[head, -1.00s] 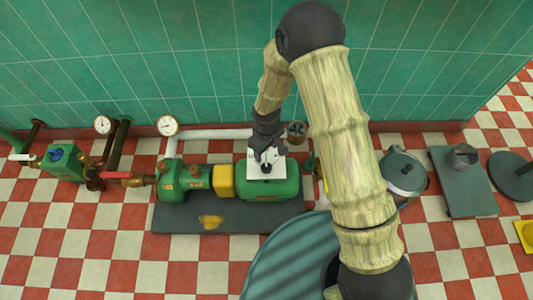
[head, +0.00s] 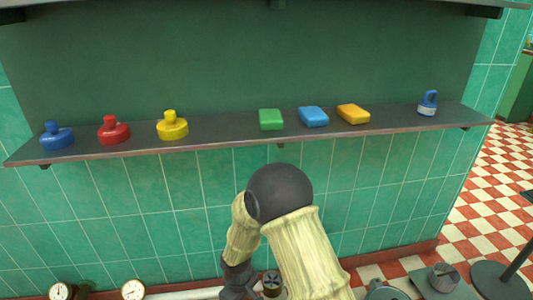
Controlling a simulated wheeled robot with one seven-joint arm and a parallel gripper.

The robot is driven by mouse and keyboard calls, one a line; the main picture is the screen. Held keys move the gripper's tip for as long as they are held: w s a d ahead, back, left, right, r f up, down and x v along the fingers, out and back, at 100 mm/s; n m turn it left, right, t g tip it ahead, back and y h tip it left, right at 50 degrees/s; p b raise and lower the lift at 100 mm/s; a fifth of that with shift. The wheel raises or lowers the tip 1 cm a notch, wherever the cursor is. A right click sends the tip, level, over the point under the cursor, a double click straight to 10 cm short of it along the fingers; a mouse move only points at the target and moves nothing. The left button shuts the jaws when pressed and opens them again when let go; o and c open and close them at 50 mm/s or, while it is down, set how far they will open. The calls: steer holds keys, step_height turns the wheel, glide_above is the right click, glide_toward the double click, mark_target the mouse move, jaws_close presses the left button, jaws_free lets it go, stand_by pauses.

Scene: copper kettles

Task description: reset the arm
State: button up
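My arm rises from the bottom edge in the head view, with pale ribbed links and a dark round elbow in front of the tiled wall. It bends at the elbow, and the forearm drops to the left to a dark wrist part at the bottom edge. My gripper is below the picture, so its fingers, and anything in them, are hidden.
Two gauges (head: 61,291) (head: 133,290) show low left.

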steer(key=s+d+r+m+t, duration=0.1)
steer(key=s+d+r+m, duration=0.25)
steer(key=d+r, duration=0.45)
steer(key=s+d+r+m+t, duration=0.1)
steer(key=s+d+r+m, duration=0.1)
steer(key=d+r+m, duration=0.5)
steer(key=s+d+r+m+t, duration=0.15)
steer(key=d+r, duration=0.35)
steer(key=d, duration=0.6)
step_height(320, 180, up, 36)
steer(key=p, duration=3.6)
steer(key=shift+a+r+g, duration=0.2)
steer(key=shift+g, duration=0.25)
steer(key=shift+s, duration=0.1)
